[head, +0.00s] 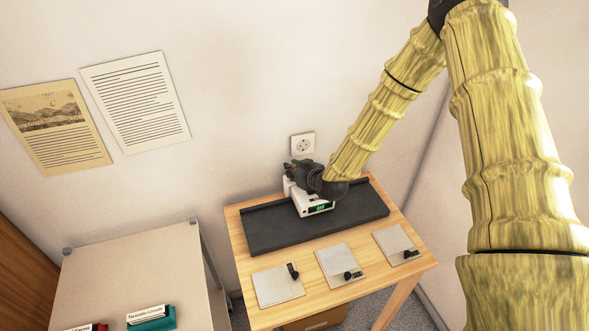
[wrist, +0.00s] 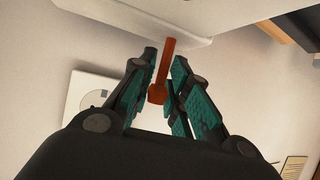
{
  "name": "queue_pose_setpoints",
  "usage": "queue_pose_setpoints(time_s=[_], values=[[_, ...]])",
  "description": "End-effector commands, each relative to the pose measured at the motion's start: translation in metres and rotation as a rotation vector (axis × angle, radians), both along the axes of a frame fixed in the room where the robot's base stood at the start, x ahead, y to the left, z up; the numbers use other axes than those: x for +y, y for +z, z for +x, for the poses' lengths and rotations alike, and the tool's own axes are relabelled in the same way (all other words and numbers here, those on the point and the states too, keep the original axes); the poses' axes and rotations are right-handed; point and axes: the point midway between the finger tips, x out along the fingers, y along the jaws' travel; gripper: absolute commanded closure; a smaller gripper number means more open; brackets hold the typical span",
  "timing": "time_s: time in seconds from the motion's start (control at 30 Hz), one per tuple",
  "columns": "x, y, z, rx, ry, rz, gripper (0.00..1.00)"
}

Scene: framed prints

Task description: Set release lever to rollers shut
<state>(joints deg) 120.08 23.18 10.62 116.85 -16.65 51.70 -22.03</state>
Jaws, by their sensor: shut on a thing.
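The white machine (head: 318,209) with a green lit display stands on the dark mat on the wooden table in the head view. Its white body (wrist: 230,15) fills the top of the wrist view. The release lever (wrist: 157,94) is an orange-red bar with a thicker end, extending from the machine's edge. My gripper (wrist: 166,66) is shut on the lever, its teal-padded fingers on either side of it. In the head view my gripper (head: 301,172) is at the machine's back, and my wrist hides part of the machine. The lever's exact setting cannot be read.
The dark mat (head: 270,235) covers the table's back. Several grey plates (head: 278,285) with small black parts lie along the front. A wall socket (head: 302,144) is close behind the machine. A side table (head: 130,265) with card boxes (head: 151,318) stands at left.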

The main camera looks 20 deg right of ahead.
Motion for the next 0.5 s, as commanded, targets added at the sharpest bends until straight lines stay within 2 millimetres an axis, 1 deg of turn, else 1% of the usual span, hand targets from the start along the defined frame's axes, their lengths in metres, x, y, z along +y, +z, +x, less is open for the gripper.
queue_pose_setpoints(time_s=[0.13,0.43,0.47,0.5], values=[[0.0001,0.0015,0.0016,0.038,-0.001,-0.001,1.0],[-0.0004,0.0006,0.0017,0.044,-0.003,-0.001,1.0],[-0.0005,0.0006,0.0017,0.044,-0.003,-0.001,0.81],[-0.0005,0.0007,0.0018,0.044,-0.003,-0.001,0.74]])
